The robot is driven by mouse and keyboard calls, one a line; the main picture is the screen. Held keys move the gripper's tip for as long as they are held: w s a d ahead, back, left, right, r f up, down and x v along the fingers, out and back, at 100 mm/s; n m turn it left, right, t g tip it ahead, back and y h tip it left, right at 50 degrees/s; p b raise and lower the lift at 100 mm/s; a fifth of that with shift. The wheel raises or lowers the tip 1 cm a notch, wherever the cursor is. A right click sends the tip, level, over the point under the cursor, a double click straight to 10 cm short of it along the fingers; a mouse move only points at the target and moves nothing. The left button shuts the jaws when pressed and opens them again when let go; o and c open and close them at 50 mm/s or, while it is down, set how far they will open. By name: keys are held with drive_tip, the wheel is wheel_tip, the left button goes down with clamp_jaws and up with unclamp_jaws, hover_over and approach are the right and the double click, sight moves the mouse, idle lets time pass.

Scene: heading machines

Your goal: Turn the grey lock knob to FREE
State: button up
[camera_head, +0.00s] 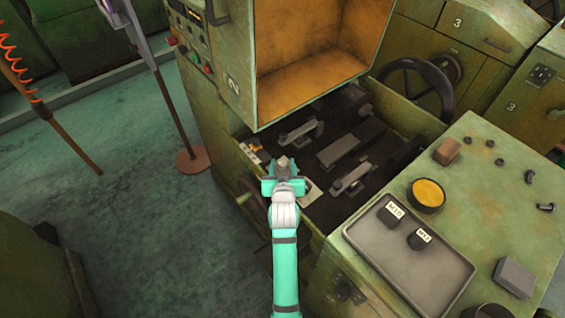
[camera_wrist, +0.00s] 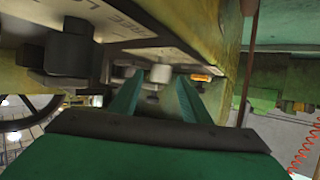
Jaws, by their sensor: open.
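A dark grey knob (camera_wrist: 68,54) stands out from a pale plate (camera_wrist: 120,22) at the upper left of the wrist view. The plate has lettering that appears to read FREE, with another partly hidden word. Where the knob points is unclear. My gripper (camera_wrist: 153,98) is open, its two green fingers to the right of this knob and apart from it. A smaller grey fitting (camera_wrist: 160,74) shows beyond and between the fingertips. In the head view my gripper (camera_head: 283,170) is over the machine's near edge; a pale plate (camera_head: 311,192) lies just right of it, the knob not distinguishable.
An open-fronted guard (camera_head: 240,60) rises behind my gripper. Dark machine parts (camera_head: 340,150) fill the bed to the right. A grey tray (camera_head: 385,262) with two black labelled pieces lies on the right-hand top. A post on a round base (camera_head: 193,160) stands on the floor to the left.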

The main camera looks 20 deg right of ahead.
drive_tip(key=shift+x, duration=0.9)
drive_tip(key=c, duration=1)
drive_tip(key=shift+c, duration=0.2)
drive_tip(key=shift+a+m+h, duration=0.1)
drive_tip(key=shift+m+h, duration=0.3)
drive_tip(key=m+g+h, duration=0.2)
drive_tip(key=h, duration=0.1)
drive_tip(key=shift+m, duration=0.4)
drive_tip(key=shift+m+g+h, duration=1.4)
drive_tip(key=shift+m+g, duration=0.1)
drive_tip(key=shift+m, duration=0.3)
